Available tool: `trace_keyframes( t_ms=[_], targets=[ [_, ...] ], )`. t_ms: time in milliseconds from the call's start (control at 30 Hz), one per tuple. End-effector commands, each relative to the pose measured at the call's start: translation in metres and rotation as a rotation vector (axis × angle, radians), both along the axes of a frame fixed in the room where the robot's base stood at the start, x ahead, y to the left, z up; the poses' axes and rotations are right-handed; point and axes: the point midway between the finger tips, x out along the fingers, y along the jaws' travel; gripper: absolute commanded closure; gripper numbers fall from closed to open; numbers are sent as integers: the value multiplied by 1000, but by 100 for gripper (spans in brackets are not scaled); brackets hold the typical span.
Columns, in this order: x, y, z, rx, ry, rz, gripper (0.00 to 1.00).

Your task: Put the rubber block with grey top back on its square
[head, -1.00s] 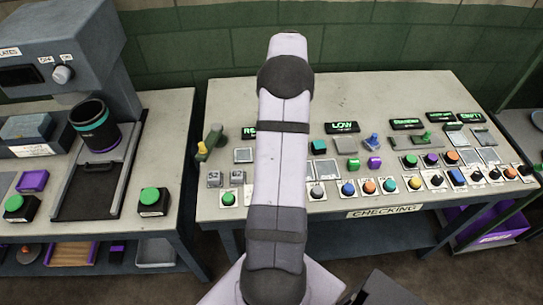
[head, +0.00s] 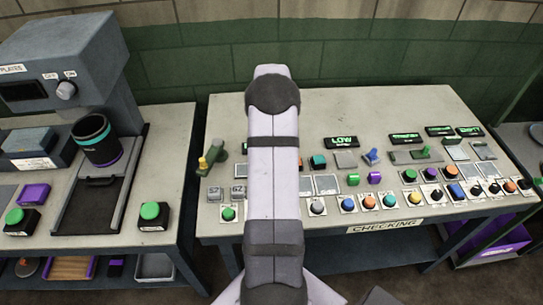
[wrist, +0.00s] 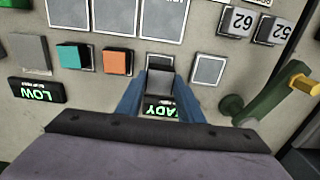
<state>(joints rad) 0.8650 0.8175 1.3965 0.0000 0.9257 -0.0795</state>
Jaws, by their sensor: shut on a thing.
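My gripper (wrist: 160,84) is shut on a rubber block with a grey top (wrist: 160,78), held between its two blue fingers in the wrist view. A pale-edged square (wrist: 160,62) shows just behind the block, partly covered by it. I cannot tell whether the block touches the panel. An empty pale square (wrist: 208,69) lies to the right of the block. In the head view my arm hides the gripper and the held block.
An orange block (wrist: 117,61) and a teal block (wrist: 74,57) stand left of my gripper, with a flat grey piece (wrist: 29,51) beyond. A green lever with a yellow handle (wrist: 262,102) stands to the right. The LOW display (wrist: 37,91) is at left.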

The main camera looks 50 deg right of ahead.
Motion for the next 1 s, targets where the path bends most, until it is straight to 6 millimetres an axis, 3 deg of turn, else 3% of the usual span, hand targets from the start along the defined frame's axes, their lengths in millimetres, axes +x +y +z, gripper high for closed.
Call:
trace_keyframes(
  t_ms=[167,500,900,933,1000],
  targets=[
    [0,0,-4,1,1,0,86],
    [0,0,-36,0,0,0,86],
    [0,0,-41,-1,-1,0,86],
    [0,0,-42,-1,-1,0,64],
    [0,0,-41,-1,-1,0,48]
  ],
)
